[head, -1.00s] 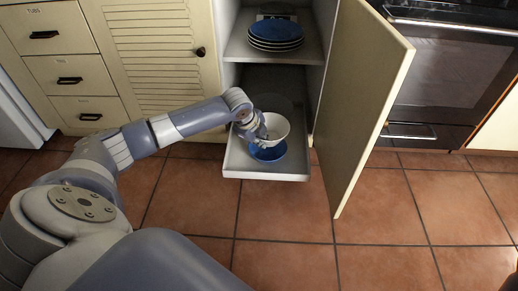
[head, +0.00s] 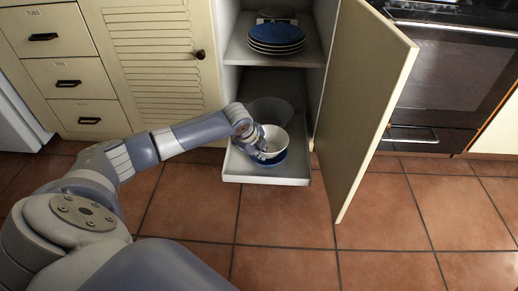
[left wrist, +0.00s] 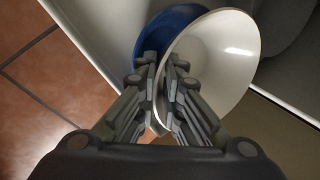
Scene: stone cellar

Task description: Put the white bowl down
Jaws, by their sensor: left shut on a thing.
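The white bowl (head: 273,141) is in my left gripper (head: 259,147), over the pulled-out bottom tray of the cabinet. In the left wrist view the gripper (left wrist: 163,72) is shut on the rim of the white bowl (left wrist: 222,55). A blue bowl (head: 270,160) sits on the tray (head: 265,180), directly under the white bowl. Its rim also shows behind the fingers in the left wrist view (left wrist: 160,28). I cannot tell whether the two bowls touch. My right gripper is not in view.
A clear grey bowl (head: 270,110) stands behind on the tray. Blue plates (head: 276,34) are stacked on the shelf above. The open cabinet door (head: 362,105) stands close on the right. The tray's front is bare.

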